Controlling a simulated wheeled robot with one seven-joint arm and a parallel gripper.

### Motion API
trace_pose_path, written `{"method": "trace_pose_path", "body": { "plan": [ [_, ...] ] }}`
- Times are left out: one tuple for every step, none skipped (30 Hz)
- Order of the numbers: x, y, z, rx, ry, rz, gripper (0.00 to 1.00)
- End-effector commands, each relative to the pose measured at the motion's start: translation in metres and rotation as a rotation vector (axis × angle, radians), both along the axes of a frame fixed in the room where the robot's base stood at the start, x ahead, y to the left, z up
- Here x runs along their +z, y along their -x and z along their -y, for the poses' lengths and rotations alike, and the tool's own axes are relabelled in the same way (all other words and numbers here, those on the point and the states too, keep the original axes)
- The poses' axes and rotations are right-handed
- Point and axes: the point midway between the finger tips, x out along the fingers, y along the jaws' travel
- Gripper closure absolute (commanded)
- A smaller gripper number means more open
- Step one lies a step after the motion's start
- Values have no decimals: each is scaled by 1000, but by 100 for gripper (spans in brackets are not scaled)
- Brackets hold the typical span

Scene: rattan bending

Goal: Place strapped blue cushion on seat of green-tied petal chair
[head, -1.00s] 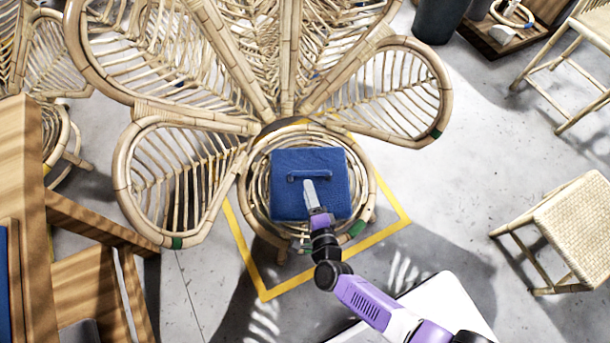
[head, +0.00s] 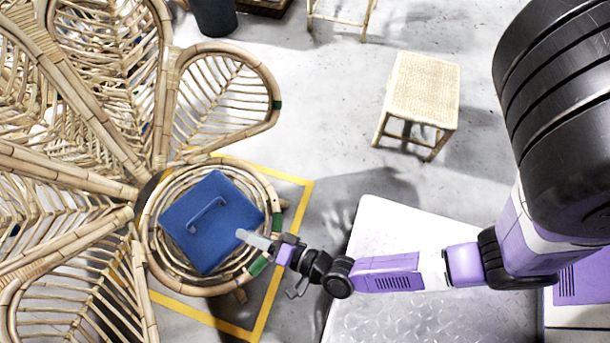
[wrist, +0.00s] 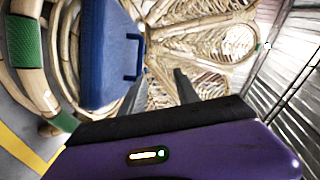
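The blue cushion (head: 203,238) with its raised blue strap (head: 207,214) lies on the round rattan seat (head: 158,248) of the petal chair (head: 225,65). Green ties (head: 258,266) show on the seat rim and a petal's edge. My gripper (head: 246,237) is at the cushion's right edge in the head view, clear of the strap. In the wrist view the cushion (wrist: 100,60) and strap (wrist: 134,55) are left of the two fingers (wrist: 160,92), which stand apart with nothing between them.
A yellow floor square (head: 297,215) surrounds the seat. A woven stool (head: 424,90) stands at upper right, and a dark bin (head: 213,15) at the top. Open grey floor (head: 330,110) lies between chair and stool.

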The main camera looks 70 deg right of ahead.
Motion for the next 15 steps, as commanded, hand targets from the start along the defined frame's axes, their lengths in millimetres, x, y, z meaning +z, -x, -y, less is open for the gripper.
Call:
{"method": "trace_pose_path", "body": {
  "plan": [
    [16,21,5,27,77,-7,62],
    [26,30,6,46,129,-11,62],
    [40,43,7,71,199,-14,62],
    [51,52,8,92,253,-19,62],
    [61,61,9,108,307,-24,62],
    [77,73,9,133,381,-30,62],
    [88,81,10,151,436,-36,62],
    [100,90,11,167,493,-42,62],
    [116,100,12,187,568,-51,62],
    [127,108,13,204,627,-60,62],
    [140,115,14,220,686,-68,62],
    [156,124,15,240,762,-79,62],
    [167,130,15,255,817,-90,62],
    [179,135,16,269,871,-99,62],
    [193,141,17,287,940,-111,62]
  ]
}}
